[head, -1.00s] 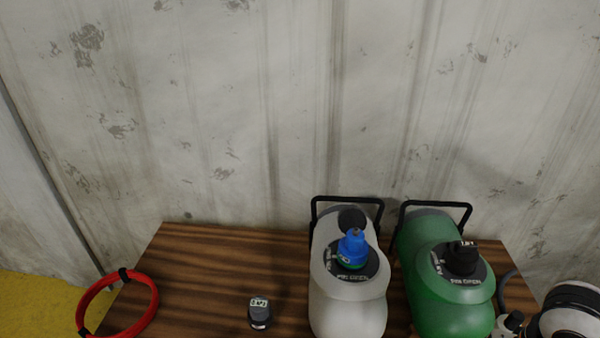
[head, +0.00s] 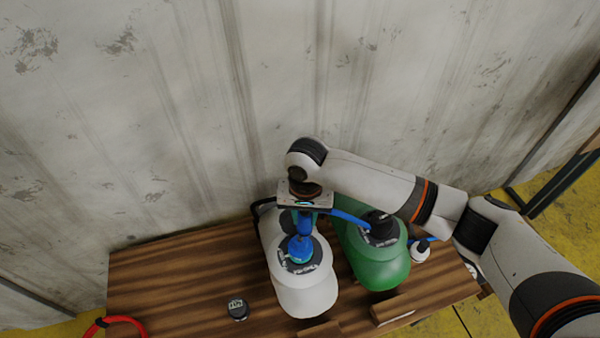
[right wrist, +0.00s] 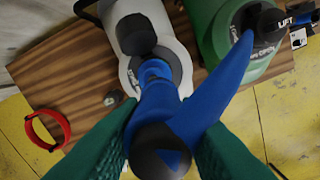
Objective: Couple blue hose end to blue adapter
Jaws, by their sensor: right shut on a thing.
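The blue adapter (head: 300,250) stands upright on the black top plate of the white pump (head: 305,297). My right gripper (head: 304,217) is above and behind it, shut on the blue hose end (head: 305,230). In the right wrist view, green fingers (right wrist: 160,135) flank the blue hose end (right wrist: 157,105), and the blue adapter (right wrist: 154,69) shows just beyond it. The two blue parts overlap in both views; I cannot tell whether they touch. The blue hose (head: 350,218) runs right from the gripper, across the green pump. My left gripper is not in view.
The green pump (head: 378,268) with a black cap stands close right of the white one. A small dark gauge (head: 237,309) and a red hose coil (head: 118,322) lie to the left on the wooden table (head: 170,280). The corrugated wall rises behind. The table's left part is mostly clear.

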